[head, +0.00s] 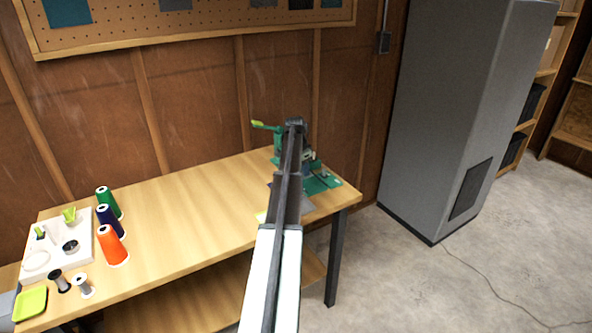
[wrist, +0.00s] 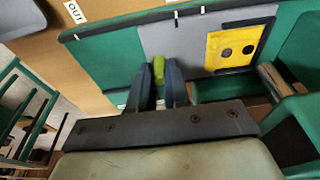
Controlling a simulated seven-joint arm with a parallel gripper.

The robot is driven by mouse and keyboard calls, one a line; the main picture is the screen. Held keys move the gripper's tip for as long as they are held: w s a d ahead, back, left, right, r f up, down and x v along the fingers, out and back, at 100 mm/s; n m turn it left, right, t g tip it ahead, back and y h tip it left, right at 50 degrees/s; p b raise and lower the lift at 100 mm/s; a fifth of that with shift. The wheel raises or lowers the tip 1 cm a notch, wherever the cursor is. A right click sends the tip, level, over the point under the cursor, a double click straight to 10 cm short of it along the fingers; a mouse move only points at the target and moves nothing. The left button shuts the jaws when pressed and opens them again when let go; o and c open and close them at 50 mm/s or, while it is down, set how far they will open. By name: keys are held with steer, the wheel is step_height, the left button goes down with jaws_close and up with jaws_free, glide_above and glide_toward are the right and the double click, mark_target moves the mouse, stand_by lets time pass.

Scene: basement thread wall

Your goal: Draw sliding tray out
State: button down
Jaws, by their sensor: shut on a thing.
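The sliding tray (wrist: 192,36) appears to be the flat grey slab with a yellow plate (wrist: 232,46), set in a green machine; the wrist view shows it from above. A small yellow-green knob (wrist: 158,68) stands at its near side. My gripper (wrist: 159,75) has its two dark fingers shut on this knob, one on each side. In the head view the green machine (head: 322,184) stands at the right end of the wooden table, partly hidden by my arm. A yellow-green lever (head: 265,125) sticks out to its left. My fingertips are hidden there.
An OUT label (wrist: 75,12) lies beside the machine. The table (head: 190,210) is clear in the middle. Several thread cones, including an orange one (head: 111,246), and a white tray (head: 60,262) stand at its left. A grey cabinet (head: 440,110) stands to the right.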

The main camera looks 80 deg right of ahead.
steer(key=shift+s+a, duration=3.65)
steer(key=c, duration=1.1)
jaws_free()
steer(key=shift+r, duration=0.1)
steer(key=shift+r, duration=2.9)
steer(key=shift+r, duration=0.1)
step_height(320, 180, up, 4)
steer(key=shift+f, duration=0.1)
